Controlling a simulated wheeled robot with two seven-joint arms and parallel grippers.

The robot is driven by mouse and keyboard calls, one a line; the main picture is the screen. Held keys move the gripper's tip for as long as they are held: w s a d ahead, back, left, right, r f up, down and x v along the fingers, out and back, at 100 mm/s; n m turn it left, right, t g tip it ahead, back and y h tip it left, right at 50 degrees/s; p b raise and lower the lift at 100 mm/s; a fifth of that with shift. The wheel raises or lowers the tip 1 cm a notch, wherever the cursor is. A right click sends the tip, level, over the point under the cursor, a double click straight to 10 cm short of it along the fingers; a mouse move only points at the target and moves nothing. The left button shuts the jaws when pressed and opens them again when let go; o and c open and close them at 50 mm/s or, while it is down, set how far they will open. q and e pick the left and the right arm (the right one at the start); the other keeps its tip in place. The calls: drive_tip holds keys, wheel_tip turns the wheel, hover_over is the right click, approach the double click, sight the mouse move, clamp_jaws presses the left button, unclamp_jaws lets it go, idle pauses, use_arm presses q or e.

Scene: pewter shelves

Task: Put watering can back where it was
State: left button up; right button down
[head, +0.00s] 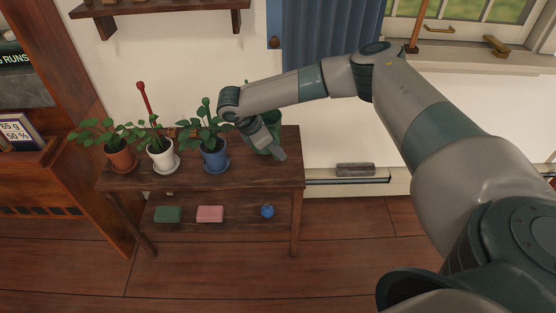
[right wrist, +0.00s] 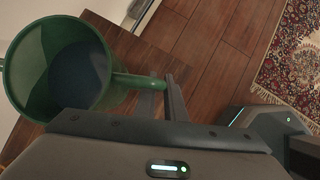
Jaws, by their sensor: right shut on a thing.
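The green watering can (head: 268,120) is at the right end of the wooden plant table, partly hidden behind my right gripper (head: 279,153). In the right wrist view the can (right wrist: 28,75) shows its round open mouth, and a green bar runs from its side to the fingers. My right gripper (right wrist: 165,95) is shut on that bar. I cannot tell whether the can rests on the tabletop or hangs just above it. My left gripper is not in view.
The table (head: 235,182) also bears plants in a blue pot (head: 214,159), a white pot (head: 161,155) and a terracotta pot (head: 122,160). The blue pot is close left of the gripper.

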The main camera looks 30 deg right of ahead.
sight(276, 158)
drive_tip(key=shift+f, duration=1.95)
drive_tip(key=c, duration=1.8)
unclamp_jaws()
drive_tip(key=shift+f, duration=0.1)
use_arm(q)
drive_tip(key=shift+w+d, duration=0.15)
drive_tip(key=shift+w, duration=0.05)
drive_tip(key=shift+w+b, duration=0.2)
drive_tip(key=shift+b, duration=0.1)
